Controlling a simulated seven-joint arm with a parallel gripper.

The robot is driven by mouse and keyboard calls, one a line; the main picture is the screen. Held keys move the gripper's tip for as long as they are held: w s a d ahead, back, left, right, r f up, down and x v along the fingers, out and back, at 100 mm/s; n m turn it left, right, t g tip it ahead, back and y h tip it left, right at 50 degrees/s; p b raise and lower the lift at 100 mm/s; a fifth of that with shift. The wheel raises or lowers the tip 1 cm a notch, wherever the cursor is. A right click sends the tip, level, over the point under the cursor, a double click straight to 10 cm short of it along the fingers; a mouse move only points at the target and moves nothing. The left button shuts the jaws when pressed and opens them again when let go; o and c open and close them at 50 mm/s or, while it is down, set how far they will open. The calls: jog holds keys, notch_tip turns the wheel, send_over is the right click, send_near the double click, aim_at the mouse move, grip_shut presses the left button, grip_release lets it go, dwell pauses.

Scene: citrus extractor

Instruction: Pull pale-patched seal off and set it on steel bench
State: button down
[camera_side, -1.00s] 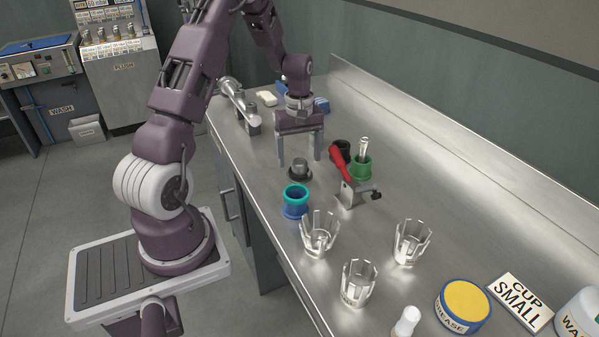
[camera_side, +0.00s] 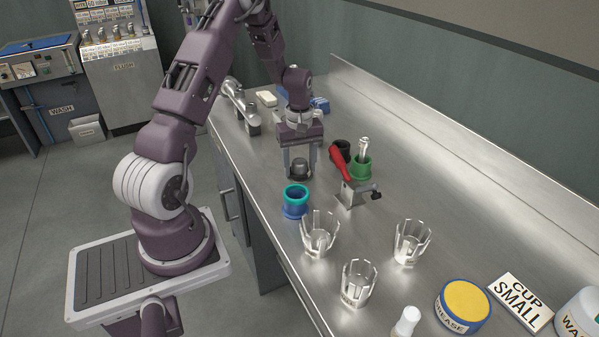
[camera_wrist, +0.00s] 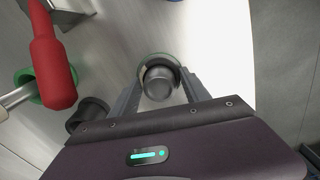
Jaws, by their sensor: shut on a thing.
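A dark grey, round piece (camera_side: 299,167) stands on the steel bench (camera_side: 440,165), and in the wrist view its capped top (camera_wrist: 158,82) lies between my fingers. A curved edge with pale and greenish parts (camera_wrist: 146,66) shows around it in the wrist view; I cannot tell whether this is the seal's pale patch. My gripper (camera_side: 300,172) points down with its fingers on either side of the dark piece, low over the bench, and is shut on it. The fingers hide part of its sides.
A blue cup with a teal rim (camera_side: 295,203) stands just in front. A clamp with a red handle (camera_side: 340,162), a green cup (camera_side: 361,168) and a black cup (camera_side: 341,147) stand close on the right. Clear cups (camera_side: 318,236) stand nearer the camera. The bench's back right is bare.

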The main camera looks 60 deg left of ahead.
jog(key=c, duration=1.3)
grip_release()
grip_shut()
jog(key=shift+r, duration=3.1)
jog(key=shift+r, duration=0.1)
jog(key=shift+r, duration=1.9)
jog(key=shift+a, duration=0.15)
